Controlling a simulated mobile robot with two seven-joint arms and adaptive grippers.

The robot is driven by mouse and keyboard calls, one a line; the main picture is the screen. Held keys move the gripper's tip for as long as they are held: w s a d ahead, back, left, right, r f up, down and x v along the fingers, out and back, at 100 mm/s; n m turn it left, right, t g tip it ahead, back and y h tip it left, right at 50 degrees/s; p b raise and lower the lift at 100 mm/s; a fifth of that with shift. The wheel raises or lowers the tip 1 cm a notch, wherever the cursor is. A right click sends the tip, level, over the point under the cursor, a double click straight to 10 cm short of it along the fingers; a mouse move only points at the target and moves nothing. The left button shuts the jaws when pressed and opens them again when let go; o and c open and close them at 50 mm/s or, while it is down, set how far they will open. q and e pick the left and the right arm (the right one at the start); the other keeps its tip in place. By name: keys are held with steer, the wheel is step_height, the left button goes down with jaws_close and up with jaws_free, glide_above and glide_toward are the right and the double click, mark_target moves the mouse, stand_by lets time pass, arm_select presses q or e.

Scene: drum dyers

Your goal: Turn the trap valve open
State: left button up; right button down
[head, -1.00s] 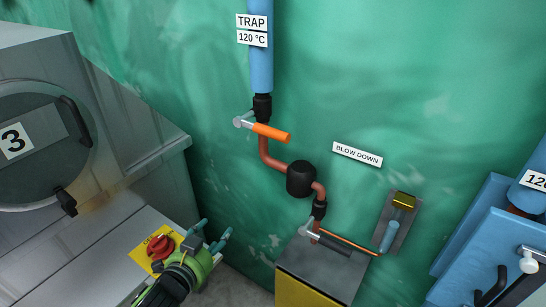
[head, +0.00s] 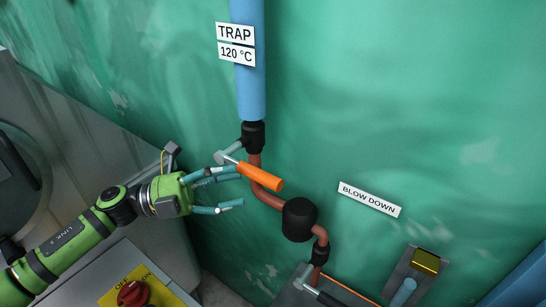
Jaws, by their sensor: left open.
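The trap valve (head: 253,138) is a black body under a blue lagged pipe with TRAP and 120 °C labels. Its lever has a grey metal arm and an orange grip (head: 260,177), which slants down to the right across the copper pipe. My left gripper (head: 238,188) is open, just left of the orange grip, with its teal fingers pointing right at it. The upper fingers overlap the lever's metal end in the picture; I cannot tell if they touch it. Nothing is between the fingers. My right gripper is not in view.
A black trap bulb (head: 299,220) sits lower on the copper pipe. A blow down label (head: 370,199) is on the green wall, with a yellow-topped bracket (head: 426,261) below right. A red knob (head: 132,293) on a yellow plate is at lower left, beside a grey machine.

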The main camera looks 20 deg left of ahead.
mark_target(253, 179)
arm_select(q)
steer(key=shift+s+d+r+p, duration=0.25)
steer(key=shift+d+r+p, duration=0.25)
steer(key=shift+d, duration=0.1)
steer(key=shift+s+d+r+p, duration=0.25)
steer(key=shift+d+r+p, duration=0.2)
steer(key=shift+d, duration=0.1)
steer(key=p+x, duration=0.1)
steer(key=x, duration=0.1)
steer(key=shift+w+d+f, duration=0.1)
steer(key=shift+w+d, duration=0.15)
steer(key=shift+w+d+f+p, duration=0.1)
steer(key=shift+w+d+p, duration=0.45)
steer(key=shift+d, duration=0.2)
steer(key=shift+d+f, duration=0.1)
jaws_close()
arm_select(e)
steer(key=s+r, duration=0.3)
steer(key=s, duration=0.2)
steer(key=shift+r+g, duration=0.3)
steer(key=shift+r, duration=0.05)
